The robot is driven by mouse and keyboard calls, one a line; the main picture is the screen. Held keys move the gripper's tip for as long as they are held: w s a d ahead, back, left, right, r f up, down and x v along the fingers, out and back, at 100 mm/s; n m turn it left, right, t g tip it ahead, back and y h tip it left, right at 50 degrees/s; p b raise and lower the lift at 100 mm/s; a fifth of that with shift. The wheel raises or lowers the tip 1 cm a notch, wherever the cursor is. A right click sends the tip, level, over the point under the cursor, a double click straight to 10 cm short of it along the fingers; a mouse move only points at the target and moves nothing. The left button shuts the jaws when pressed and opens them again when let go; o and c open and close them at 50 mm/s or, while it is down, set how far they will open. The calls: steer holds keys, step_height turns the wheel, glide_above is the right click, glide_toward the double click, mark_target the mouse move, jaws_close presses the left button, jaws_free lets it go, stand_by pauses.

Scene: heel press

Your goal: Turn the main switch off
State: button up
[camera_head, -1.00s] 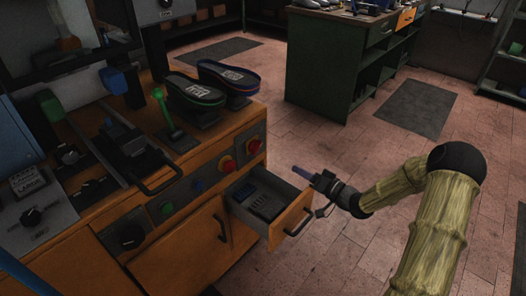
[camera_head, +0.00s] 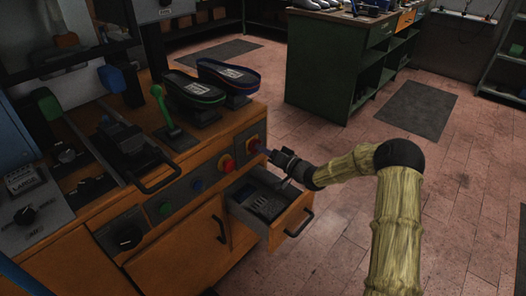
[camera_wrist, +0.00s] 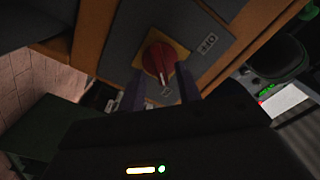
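The main switch (camera_head: 253,145) is a red rotary knob on a yellow plate, at the right end of the orange bench's front panel. In the wrist view the red knob (camera_wrist: 159,59) faces me, with a small label beside its plate. My gripper (camera_head: 268,153) is right in front of the switch, above the open drawer. In the wrist view my gripper (camera_wrist: 160,82) is open, one finger to each side of the knob's lower part. I cannot tell whether the fingers touch it.
The open drawer (camera_head: 293,215) juts out just below my gripper. A second red button on yellow (camera_head: 227,163) is left of the switch, with blue (camera_head: 197,186) and green buttons (camera_head: 166,209) farther left.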

steer(key=shift+w+a, duration=0.3)
steer(key=shift+a, duration=0.1)
jaws_close()
steer(key=shift+n, duration=0.4)
steer(key=shift+s+a+n+b, duration=0.15)
steer(key=shift+n+b, duration=2.6)
steer(key=shift+n, duration=1.55)
steer(key=shift+s+d+n+b, duration=0.1)
steer(key=shift+n+b, duration=2.6)
steer(key=shift+n, duration=1.6)
